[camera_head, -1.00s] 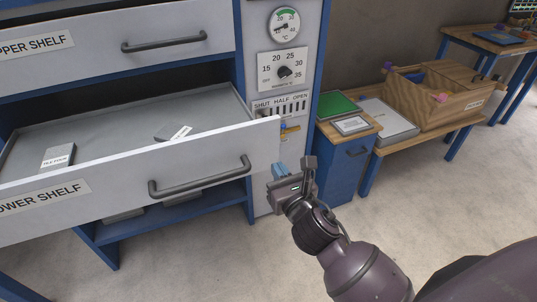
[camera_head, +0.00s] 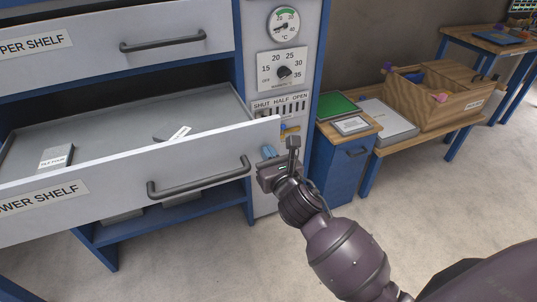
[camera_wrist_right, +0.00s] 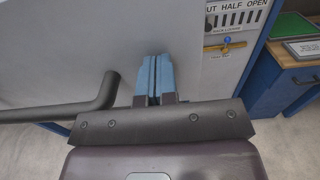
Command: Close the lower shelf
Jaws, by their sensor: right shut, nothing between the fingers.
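The lower shelf is a grey drawer (camera_head: 120,158) pulled out of the blue cabinet, with a dark bar handle (camera_head: 200,185) and a "LOWER SHELF" label on its front. My right gripper (camera_head: 268,152) is at the right end of the drawer front, to the right of the handle. In the right wrist view its blue fingers (camera_wrist_right: 153,76) are together and empty, pointing at the grey drawer front, beside the handle end (camera_wrist_right: 106,92). Contact cannot be told. My left gripper is not in view.
The upper shelf (camera_head: 150,30) above is shut. A panel with a gauge (camera_head: 284,24) and a dial (camera_head: 284,72) stands right of the drawer. A blue side cabinet (camera_head: 343,165) and a bench with a wooden box (camera_head: 440,98) are further right. Open floor lies in front.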

